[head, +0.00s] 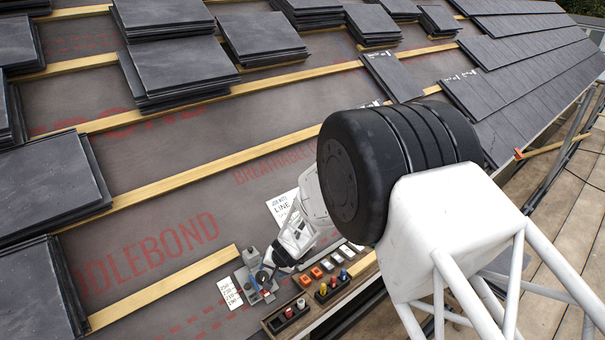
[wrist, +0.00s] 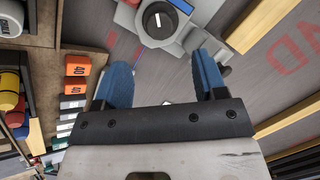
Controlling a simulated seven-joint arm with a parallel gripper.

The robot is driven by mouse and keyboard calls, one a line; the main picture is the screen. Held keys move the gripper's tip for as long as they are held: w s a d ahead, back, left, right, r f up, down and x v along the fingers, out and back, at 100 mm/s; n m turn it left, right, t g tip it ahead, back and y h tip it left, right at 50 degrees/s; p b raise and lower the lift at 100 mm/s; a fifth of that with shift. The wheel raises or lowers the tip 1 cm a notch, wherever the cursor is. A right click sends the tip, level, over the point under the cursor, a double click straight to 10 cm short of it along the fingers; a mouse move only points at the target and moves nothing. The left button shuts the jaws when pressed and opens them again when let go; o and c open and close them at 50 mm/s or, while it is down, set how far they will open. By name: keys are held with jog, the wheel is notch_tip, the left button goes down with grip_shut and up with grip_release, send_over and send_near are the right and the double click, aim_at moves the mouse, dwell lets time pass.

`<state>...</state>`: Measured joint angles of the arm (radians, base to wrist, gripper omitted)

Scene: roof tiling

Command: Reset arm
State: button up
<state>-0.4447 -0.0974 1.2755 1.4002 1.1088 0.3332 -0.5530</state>
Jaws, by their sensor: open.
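My gripper (head: 268,270) hangs low over the roof near the eave in the head view, mostly hidden behind my own arm. In the wrist view its two blue fingers (wrist: 165,70) are apart, with nothing held between them. A grey device (head: 253,286) with a dial lies on the underlay beside the gripper. The device's black dial (wrist: 158,20) with a white pointer shows just beyond the fingertips in the wrist view. I cannot tell whether a finger touches the device.
A wooden tray (head: 274,326) along the eave holds orange, grey and white blocks and coloured knobs. A card of numbers (head: 229,293) and a job note (head: 284,206) lie on the underlay. Slate stacks (head: 262,38) stand upslope between wooden battens (head: 190,176). Laid slates (head: 520,75) cover the right.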

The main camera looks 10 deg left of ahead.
jog(key=s+d+r, duration=0.2)
jog(key=d+r, duration=0.3)
jog(key=r, duration=0.5)
jog(key=s+d+r+n, duration=0.1)
jog(key=s+d+r, duration=0.1)
jog(key=d+r, duration=0.6)
jog(key=s+d+r, duration=0.2)
jog(key=d+r, duration=0.1)
jog(key=r, duration=1)
jog(key=s+d+r+h, duration=0.2)
jog(key=s+d+r, duration=0.8)
jog(key=s, duration=0.1)
jog(key=s+d+r+h, duration=0.1)
jog(key=s+d+r, duration=0.1)
jog(key=s+d, duration=0.3)
jog(key=s+d+r+h, duration=0.2)
jog(key=s+d, duration=0.4)
jog(key=s, duration=0.7)
jog(key=shift+m, duration=0.4)
jog(key=shift+w+a+r, duration=0.1)
